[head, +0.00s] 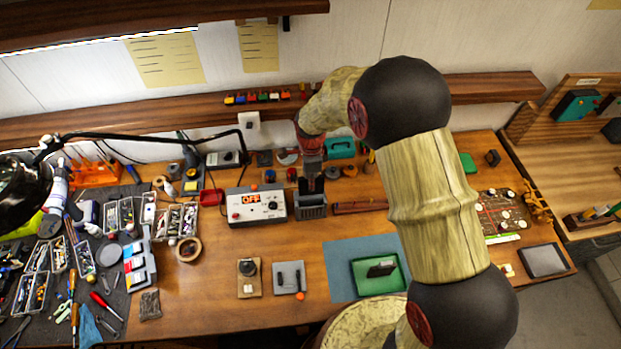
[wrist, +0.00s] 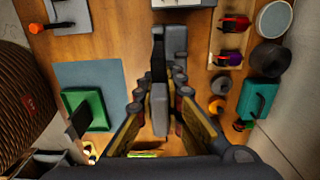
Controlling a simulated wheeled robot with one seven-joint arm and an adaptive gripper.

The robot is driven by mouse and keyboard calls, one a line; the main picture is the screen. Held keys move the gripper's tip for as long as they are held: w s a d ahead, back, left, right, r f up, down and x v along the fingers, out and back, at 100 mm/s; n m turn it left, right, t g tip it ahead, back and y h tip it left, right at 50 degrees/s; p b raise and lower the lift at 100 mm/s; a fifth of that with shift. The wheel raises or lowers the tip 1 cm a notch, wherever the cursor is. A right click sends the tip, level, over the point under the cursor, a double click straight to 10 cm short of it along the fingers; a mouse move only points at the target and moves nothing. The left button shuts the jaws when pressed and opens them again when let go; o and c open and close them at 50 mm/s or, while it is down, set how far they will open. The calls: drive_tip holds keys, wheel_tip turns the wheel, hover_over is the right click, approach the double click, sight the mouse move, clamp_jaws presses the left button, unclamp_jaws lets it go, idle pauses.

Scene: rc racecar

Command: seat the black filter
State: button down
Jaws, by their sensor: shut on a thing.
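My gripper (head: 312,165) points down over a grey slotted housing (head: 312,211) at the middle of the bench. It is shut on a dark flat slab, which I take to be the black filter (head: 311,186). In the wrist view the filter (wrist: 158,62) stands on edge between the fingertips (wrist: 160,92). The housing (wrist: 177,42) shows right behind it there. The filter's lower end meets the housing in the picture; I cannot tell how deep it sits. Another dark flat piece (head: 382,269) lies tilted in a green tray (head: 365,284).
A control box with an orange OFF display (head: 256,206) stands close left of the housing. A blue-grey mat (head: 340,262) lies under the tray. A teal case (head: 341,148) stands behind. Tools and bins crowd the left side. Some bare wood is free in front of the housing.

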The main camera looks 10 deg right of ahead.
sight(311, 194)
drive_tip(key=shift+w+f, duration=0.15)
drive_tip(key=shift+f+b, duration=1.95)
drive_tip(key=shift+f, duration=0.85)
drive_tip(key=shift+f+b, duration=1.3)
drive_tip(key=shift+f, duration=0.35)
drive_tip(key=c, duration=1.8)
unclamp_jaws()
drive_tip(key=shift+s, duration=0.2)
wheel_tip(311, 194, up, 12)
drive_tip(key=shift+w+r, duration=0.1)
